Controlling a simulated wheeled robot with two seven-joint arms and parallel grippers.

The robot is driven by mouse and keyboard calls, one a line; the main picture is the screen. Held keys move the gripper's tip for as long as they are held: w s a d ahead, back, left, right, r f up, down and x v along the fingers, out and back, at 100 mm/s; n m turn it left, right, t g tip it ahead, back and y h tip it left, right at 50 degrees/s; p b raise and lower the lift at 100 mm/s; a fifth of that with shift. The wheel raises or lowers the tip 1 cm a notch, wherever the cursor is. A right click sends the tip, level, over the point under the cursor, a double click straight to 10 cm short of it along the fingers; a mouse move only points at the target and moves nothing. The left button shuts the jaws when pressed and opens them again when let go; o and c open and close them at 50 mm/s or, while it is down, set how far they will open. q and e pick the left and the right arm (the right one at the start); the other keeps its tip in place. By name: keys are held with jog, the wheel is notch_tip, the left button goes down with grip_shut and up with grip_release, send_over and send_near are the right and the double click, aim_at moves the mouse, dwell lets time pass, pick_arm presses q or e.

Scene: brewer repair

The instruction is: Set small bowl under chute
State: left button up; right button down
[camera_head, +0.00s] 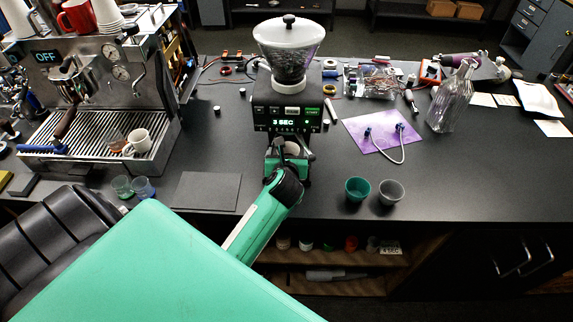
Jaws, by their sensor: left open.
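The grinder (290,100) stands at the back middle of the counter, with a clear hopper of dark beans and a display reading "3 SEC". Its chute area is low on the front, mostly hidden by my left gripper (288,150). That gripper is open right below the grinder's front panel. A small pale, round-rimmed thing shows between its fingers under the chute; it may be the small bowl, but it is too covered to be sure. Two small cups, one teal (358,189) and one grey (390,192), stand near the front edge. My right gripper is not in view.
An espresso machine (105,90) with a white cup (137,141) on its tray stands at the left. A dark mat (207,191) lies left of my forearm. A purple sheet (382,132) and a glass bottle (451,100) are at the right. The front right counter is clear.

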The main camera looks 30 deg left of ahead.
pick_arm(q)
jog(key=b+v, duration=0.2)
jog(key=v, duration=0.8)
jog(key=shift+s, duration=0.15)
